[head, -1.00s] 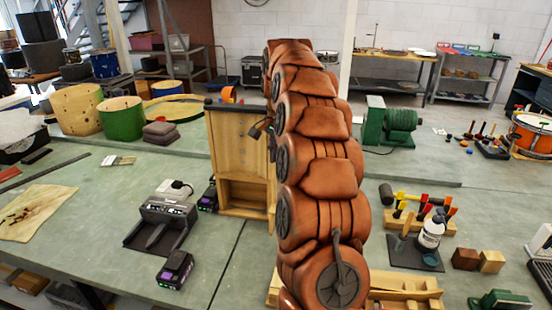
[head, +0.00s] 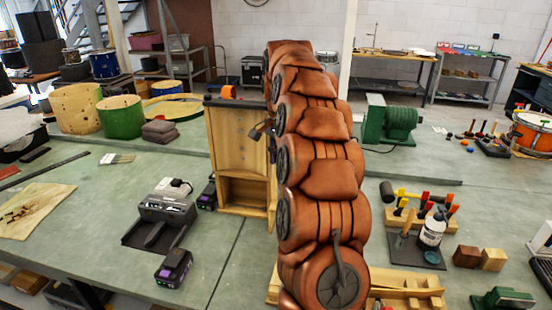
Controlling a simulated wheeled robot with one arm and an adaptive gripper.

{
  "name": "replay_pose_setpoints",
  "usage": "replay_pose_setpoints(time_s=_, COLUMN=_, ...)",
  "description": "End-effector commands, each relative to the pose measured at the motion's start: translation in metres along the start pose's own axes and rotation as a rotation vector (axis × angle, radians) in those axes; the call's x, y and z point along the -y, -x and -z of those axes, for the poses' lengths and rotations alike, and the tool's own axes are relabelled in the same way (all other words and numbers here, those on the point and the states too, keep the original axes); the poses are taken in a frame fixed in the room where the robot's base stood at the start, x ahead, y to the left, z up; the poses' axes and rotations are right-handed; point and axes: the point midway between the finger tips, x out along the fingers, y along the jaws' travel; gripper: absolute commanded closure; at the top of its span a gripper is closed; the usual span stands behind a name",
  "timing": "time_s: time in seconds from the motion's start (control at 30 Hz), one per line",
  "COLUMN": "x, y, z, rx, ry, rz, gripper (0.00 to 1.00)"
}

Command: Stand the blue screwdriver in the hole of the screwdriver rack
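I cannot make out a blue screwdriver in the head view. A light wooden rack (head: 403,224) with several red- and yellow-topped tools stands right of my arm. It may be the screwdriver rack, but its holes are too small to make out. My orange-brown arm rises through the middle of the picture and hides much of the bench behind it. My gripper does not show clearly. A small dark piece juts out at the arm's left side, in front of the cabinet, and I cannot tell what it belongs to.
A wooden cabinet (head: 238,145) stands just left of my arm. A black charger (head: 165,215) and a battery (head: 174,268) lie farther left. A black mallet (head: 387,192), a white bottle (head: 432,231) and wooden blocks (head: 467,256) are to the right. The left bench has free room.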

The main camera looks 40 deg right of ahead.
Motion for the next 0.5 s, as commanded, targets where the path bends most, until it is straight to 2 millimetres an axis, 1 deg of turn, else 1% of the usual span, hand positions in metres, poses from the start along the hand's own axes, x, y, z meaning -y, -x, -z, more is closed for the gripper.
replay_pose_setpoints(time_s=0.5, x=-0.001, y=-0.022, z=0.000, rx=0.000, ry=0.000, rz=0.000, gripper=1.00)
